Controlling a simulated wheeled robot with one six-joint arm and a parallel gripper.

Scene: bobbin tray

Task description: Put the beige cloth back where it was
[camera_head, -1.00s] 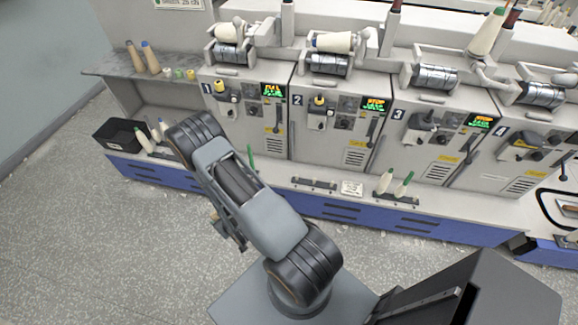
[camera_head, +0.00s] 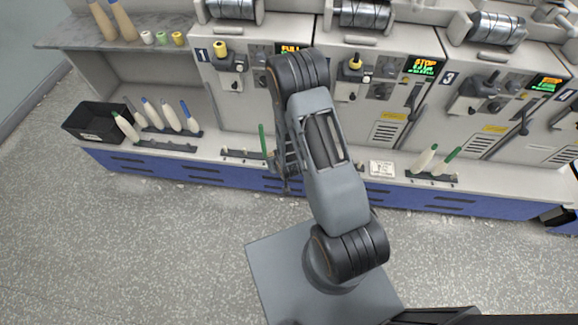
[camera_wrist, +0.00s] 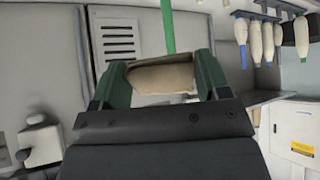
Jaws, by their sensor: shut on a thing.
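The beige cloth (camera_wrist: 162,78) is pinched between the two green fingers of my gripper (camera_wrist: 155,82) in the wrist view. It looks like a small folded pad, held up off any surface as far as I can see. In the head view my forearm and wrist stand in front of machines 1 and 2, and the cloth is hidden or too small to make out. A thin green rod (camera_wrist: 168,25) shows just beyond the cloth in the wrist view; whether they touch I cannot tell.
The green rod (camera_head: 263,141) stands at a rail on the low ledge. To its left are several bobbins on a rack (camera_head: 165,146) and a black bin (camera_head: 94,122). Open floor lies in front.

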